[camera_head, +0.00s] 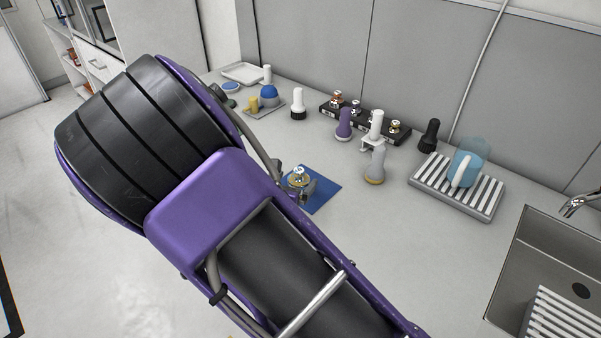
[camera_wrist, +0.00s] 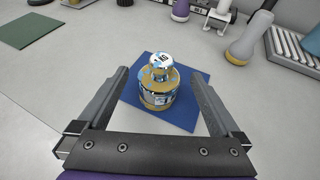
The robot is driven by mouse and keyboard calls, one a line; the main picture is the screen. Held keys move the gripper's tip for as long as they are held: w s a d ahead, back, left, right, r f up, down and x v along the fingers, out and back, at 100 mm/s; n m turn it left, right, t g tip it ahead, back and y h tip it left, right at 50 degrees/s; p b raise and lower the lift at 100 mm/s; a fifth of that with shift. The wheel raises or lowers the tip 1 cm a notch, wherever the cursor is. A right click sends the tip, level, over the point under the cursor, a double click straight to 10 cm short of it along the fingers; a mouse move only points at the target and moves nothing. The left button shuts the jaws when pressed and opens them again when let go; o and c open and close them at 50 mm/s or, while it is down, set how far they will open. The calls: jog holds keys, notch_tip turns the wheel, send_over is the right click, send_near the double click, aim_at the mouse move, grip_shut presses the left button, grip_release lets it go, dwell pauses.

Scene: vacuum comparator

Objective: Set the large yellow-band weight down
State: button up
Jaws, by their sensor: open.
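The large yellow-band weight (camera_wrist: 158,84) stands upright on a blue mat (camera_wrist: 182,113) in the wrist view. It is shiny metal with a yellow band and a knob with a white marked top. My gripper (camera_wrist: 163,90) is open, with one finger on each side of the weight and a visible gap on both sides. In the head view the weight (camera_head: 298,179) shows on the blue mat (camera_head: 323,197), partly hidden by my arm and gripper.
Behind the mat stand a grey item with a yellow base (camera_head: 376,165), a purple one (camera_head: 344,124) and a black rack (camera_head: 333,108) of small weights. A slatted drying rack (camera_head: 423,179) with a blue jug (camera_head: 467,160) and a sink (camera_head: 545,260) are at right. A green mat (camera_wrist: 33,30) lies at left in the wrist view.

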jog(key=v, duration=0.5)
jog(key=shift+s+a+r+p, duration=0.1)
jog(key=shift+s+r+p, duration=0.1)
jog(key=shift+s+p, duration=0.15)
jog(key=shift+w+r, duration=0.1)
